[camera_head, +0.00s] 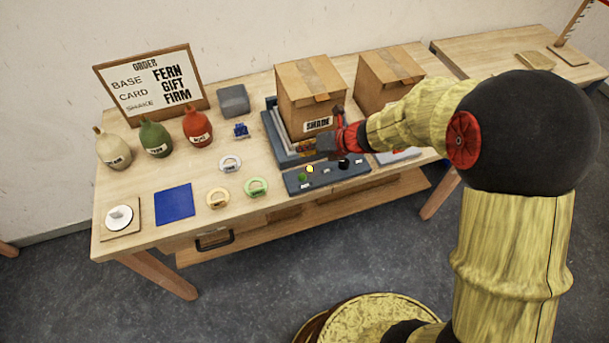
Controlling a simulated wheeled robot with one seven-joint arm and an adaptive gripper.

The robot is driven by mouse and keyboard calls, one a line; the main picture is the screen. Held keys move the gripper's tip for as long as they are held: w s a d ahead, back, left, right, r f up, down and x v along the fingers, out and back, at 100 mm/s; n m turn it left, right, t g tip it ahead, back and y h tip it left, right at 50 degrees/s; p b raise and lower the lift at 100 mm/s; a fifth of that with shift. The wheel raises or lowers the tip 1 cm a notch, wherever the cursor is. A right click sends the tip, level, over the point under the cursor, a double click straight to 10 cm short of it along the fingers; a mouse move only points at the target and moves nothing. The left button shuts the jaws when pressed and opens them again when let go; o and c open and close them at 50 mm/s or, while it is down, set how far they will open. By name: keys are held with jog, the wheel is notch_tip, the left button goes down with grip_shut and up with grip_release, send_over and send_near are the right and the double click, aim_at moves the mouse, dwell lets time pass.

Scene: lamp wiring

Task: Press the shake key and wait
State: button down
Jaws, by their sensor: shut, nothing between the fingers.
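A dark key panel (326,175) lies at the table's front edge. It carries a green key (302,177), a bright yellow spot (309,168) and a black knob (343,163); its small labels are too small to read, so I cannot tell which is the shake key. Behind it, a cardboard box (297,88) labelled SHADE stands in a blue-grey tray (269,117). My gripper (304,148) is shut and empty, reaching in from the right between box and panel. It appears just above or behind the panel; I cannot tell whether it touches anything. It hides part of the tray.
A second cardboard box (388,77) stands to the right. An order board (150,86) reads BASE FERN, CARD GIFT, FIRM. Cream (112,149), green (155,138) and red (197,127) lamp bases stand at left. Several rings and a blue square (174,204) lie in front.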

jog(key=shift+m, duration=0.6)
jog(key=shift+f, duration=0.15)
jog(key=b, duration=0.7)
send_over(304, 174)
notch_tip(304, 174, down, 7)
jog(key=shift+s+r, duration=0.1)
jog(key=shift+f+b, duration=0.65)
jog(key=shift+f, duration=0.25)
jog(key=shift+f, duration=0.1)
jog(key=shift+f, duration=0.3)
